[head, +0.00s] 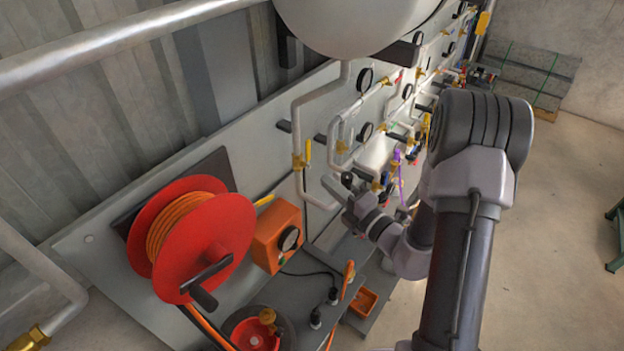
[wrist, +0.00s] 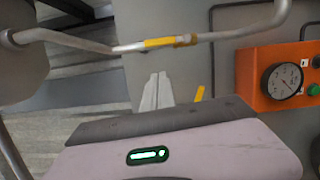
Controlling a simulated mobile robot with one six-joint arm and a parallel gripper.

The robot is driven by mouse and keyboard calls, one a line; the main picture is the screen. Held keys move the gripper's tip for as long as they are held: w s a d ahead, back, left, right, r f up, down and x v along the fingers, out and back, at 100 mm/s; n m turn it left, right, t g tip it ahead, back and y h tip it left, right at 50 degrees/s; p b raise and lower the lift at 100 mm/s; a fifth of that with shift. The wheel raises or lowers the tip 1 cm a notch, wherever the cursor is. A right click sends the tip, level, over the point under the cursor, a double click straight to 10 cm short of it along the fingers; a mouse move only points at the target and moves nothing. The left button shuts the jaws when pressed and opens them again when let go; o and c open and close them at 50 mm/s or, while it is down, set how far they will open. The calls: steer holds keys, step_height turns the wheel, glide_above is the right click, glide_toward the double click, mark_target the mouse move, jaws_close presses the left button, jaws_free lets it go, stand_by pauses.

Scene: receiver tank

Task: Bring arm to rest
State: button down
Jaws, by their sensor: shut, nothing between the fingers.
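My gripper (wrist: 157,92) shows in the wrist view as two pale fingers side by side, closed together with nothing between them. A green light glows on the wrist housing below them. In the wrist view the fingers lie in front of the grey panel (wrist: 210,75), below a pipe with a yellow-handled valve (wrist: 170,41). In the head view my arm stands at the right of centre, bent at a high elbow, with its wrist reaching left toward the panel's pipes. The fingertips are hard to make out there, and contact with the panel cannot be told.
A red hose reel (head: 190,238) and an orange gauge box (head: 277,236) are on the panel at left. A white tank (head: 355,22) hangs above. Pipes, valves and gauges (head: 365,131) crowd the panel near my wrist. Open concrete floor (head: 560,220) lies to the right.

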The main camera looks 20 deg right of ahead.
steer(key=s+a+f+n+g+y+b, duration=0.35)
steer(key=s+a+n+g+b, duration=0.35)
steer(key=a+n, duration=0.35)
steer(key=s+a+f+n+g+y+b, duration=0.4)
steer(key=s+a+n+b, duration=0.3)
steer(key=a+n+b, duration=0.35)
steer(key=s+f+n+g+h+b, duration=0.55)
steer(key=s+f+n+b, duration=0.45)
steer(key=n, duration=0.2)
steer(key=s+d+f+n+t+h+b, duration=0.2)
steer(key=d+f+n+t+h+b, duration=0.3)
steer(key=d+n+b, duration=0.3)
steer(key=n+h, duration=0.1)
steer(key=n, duration=0.2)
steer(key=shift+d+h, duration=0.15)
steer(key=shift+h, duration=0.25)
